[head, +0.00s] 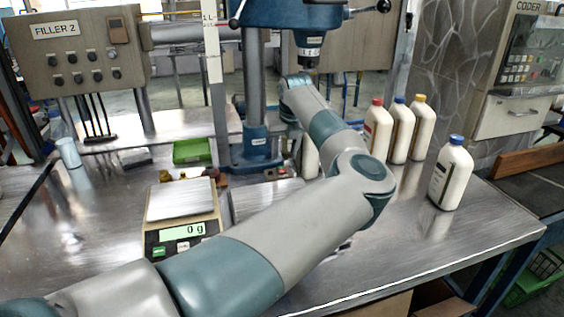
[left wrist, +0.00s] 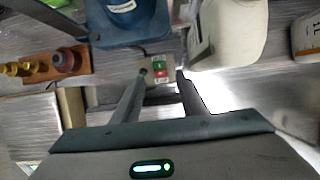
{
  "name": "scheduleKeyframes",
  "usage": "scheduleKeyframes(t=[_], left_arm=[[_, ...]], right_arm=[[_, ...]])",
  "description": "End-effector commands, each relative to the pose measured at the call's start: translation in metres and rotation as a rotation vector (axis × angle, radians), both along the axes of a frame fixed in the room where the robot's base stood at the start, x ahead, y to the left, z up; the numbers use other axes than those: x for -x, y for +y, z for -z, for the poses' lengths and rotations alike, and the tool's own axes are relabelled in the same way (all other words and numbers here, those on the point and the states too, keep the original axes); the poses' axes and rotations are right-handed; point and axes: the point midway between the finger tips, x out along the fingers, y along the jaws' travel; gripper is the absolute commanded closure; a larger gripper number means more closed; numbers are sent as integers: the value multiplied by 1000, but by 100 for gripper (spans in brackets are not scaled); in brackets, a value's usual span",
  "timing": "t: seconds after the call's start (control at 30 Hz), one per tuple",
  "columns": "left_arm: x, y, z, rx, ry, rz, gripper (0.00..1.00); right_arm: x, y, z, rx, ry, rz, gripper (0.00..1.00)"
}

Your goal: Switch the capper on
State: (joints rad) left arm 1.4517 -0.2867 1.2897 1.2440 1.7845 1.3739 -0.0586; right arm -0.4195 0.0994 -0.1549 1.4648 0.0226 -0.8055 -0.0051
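The capper (head: 254,90) is a blue press with a tall column and a base on the steel table. Its blue base (left wrist: 105,38) shows at the top of the left wrist view. A small grey switch box (left wrist: 151,70) with a green and a red button sits beside that base. My left gripper (left wrist: 161,77) has its two fingers apart, with the tips close to the box and nothing held between them. I cannot tell whether a tip touches it. My right gripper is not in view.
A white bottle (left wrist: 232,35) stands close to the right of my left fingers. Several capped bottles, including a blue-capped one (head: 452,175), stand on the right. A scale (head: 182,200) reading 0 g and a green bin (head: 192,151) are left of the capper.

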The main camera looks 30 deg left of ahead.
Motion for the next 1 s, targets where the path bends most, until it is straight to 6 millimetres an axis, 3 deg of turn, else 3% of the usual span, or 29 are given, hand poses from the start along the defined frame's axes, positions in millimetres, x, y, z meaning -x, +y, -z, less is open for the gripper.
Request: scheduleKeyframes(t=[0.2,0.4,0.83,0.87,1.0], left_arm=[[-8,12,34,0,3,0,61],[-14,18,55,0,2,1,61],[-16,20,62,0,0,0,61],[-16,20,62,0,0,0,63],[-16,20,61,0,0,0,97]], right_arm=[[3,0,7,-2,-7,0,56],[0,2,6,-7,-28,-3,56],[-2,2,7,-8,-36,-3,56],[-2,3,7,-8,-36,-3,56],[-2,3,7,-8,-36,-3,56]])
